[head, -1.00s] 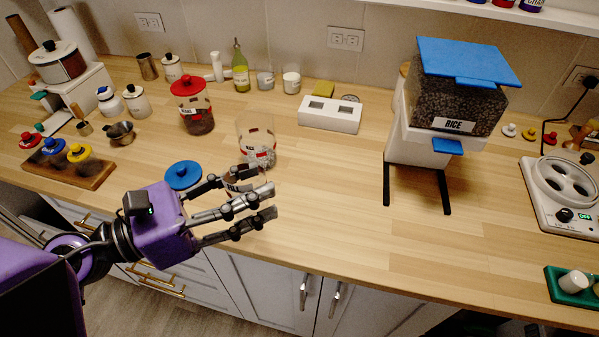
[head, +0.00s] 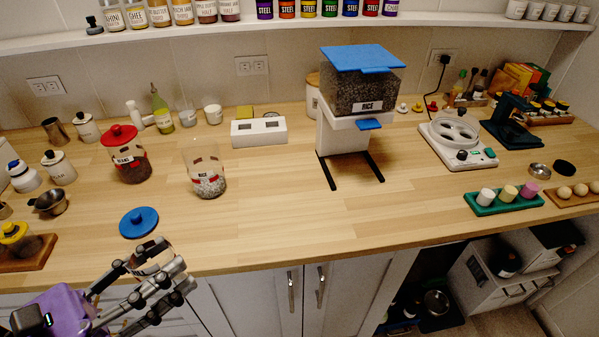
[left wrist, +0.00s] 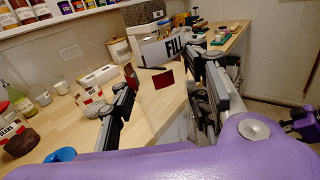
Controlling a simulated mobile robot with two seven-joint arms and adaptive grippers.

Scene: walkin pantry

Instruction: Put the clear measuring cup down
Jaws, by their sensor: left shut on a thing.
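My left gripper (head: 172,262) is at the lower left of the head view, over the counter's front edge, in front of the blue lid (head: 138,222). It is shut on the clear measuring cup (head: 150,251), which is see-through and mostly hidden by the fingers. In the left wrist view the cup shows between the fingers as a clear wall with a black "FILL" label (left wrist: 175,48) and a dark red mark (left wrist: 163,80). A purple and black part (left wrist: 298,122) at that view's right edge looks like my right gripper; its jaws cannot be made out.
The wooden counter (head: 290,225) has wide free room before the rice dispenser (head: 345,135). A clear rice jar (head: 206,178) and a red-lidded beans jar (head: 128,160) stand behind the blue lid. A green tray (head: 505,203) and a white appliance (head: 458,140) stand right.

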